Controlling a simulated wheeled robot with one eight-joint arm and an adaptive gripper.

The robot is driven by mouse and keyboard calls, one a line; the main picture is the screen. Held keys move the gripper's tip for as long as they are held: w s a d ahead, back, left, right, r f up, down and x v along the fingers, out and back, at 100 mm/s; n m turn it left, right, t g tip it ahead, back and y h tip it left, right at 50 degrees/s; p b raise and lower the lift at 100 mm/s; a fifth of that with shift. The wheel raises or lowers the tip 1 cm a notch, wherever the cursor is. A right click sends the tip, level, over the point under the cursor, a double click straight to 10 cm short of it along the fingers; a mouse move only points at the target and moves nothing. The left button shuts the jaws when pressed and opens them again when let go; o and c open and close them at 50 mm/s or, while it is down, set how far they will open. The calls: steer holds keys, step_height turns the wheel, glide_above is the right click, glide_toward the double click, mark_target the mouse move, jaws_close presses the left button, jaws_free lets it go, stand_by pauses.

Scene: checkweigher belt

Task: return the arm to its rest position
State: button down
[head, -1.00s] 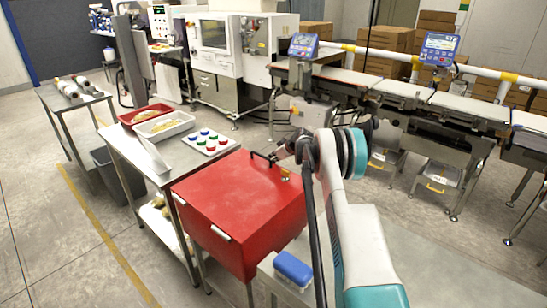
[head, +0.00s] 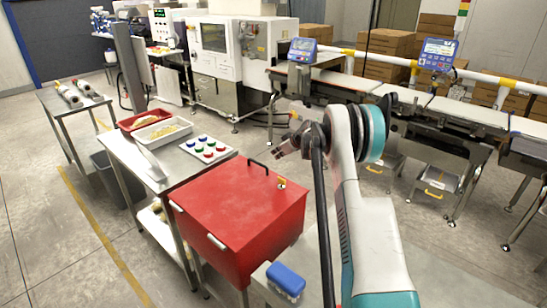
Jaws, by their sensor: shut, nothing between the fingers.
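My gripper (head: 279,153) shows in the head view at the end of my white and teal arm, held above and beyond the back right corner of the red box. It is small in the picture, shut and empty. My arm rises from the bottom right and bends over at its top. The red box (head: 235,215) has a closed lid with a black handle (head: 257,163) near its back edge. My gripper is apart from the handle.
A blue-lidded tub (head: 286,277) stands in front. The checkweigher belt (head: 450,105) runs along the back right. Open floor lies between.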

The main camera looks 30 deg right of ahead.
steer(key=shift+v, duration=1.75)
steer(key=shift+w+d+r, duration=0.1)
steer(key=shift+d, duration=0.05)
steer(key=s+a+r+m, duration=0.1)
steer(key=s+a+r, duration=0.55)
steer(key=a, duration=0.25)
steer(key=s+a+r+g+h, duration=0.1)
steer(key=s+a+r, duration=0.55)
steer(key=a, duration=0.35)
steer(key=s+a+r+m, duration=0.1)
steer(key=s+a+r, duration=0.4)
steer(key=a+r, duration=0.35)
steer(key=s+a+f, duration=0.2)
steer(key=s+a, duration=0.1)
steer(key=s, duration=0.7)
steer(key=s+a+f+m, duration=0.1)
steer(key=s+a+f, duration=0.1)
steer(key=s, duration=0.8)
steer(key=s+a+f+m+h+b, duration=0.1)
steer(key=s+a, duration=0.3)
steer(key=s, duration=0.6)
steer(key=shift+s+f+g, duration=0.35)
steer(key=shift+f+g, duration=0.05)
steer(key=c, duration=2.4)
jaws_free()
steer(key=shift+a, duration=0.1)
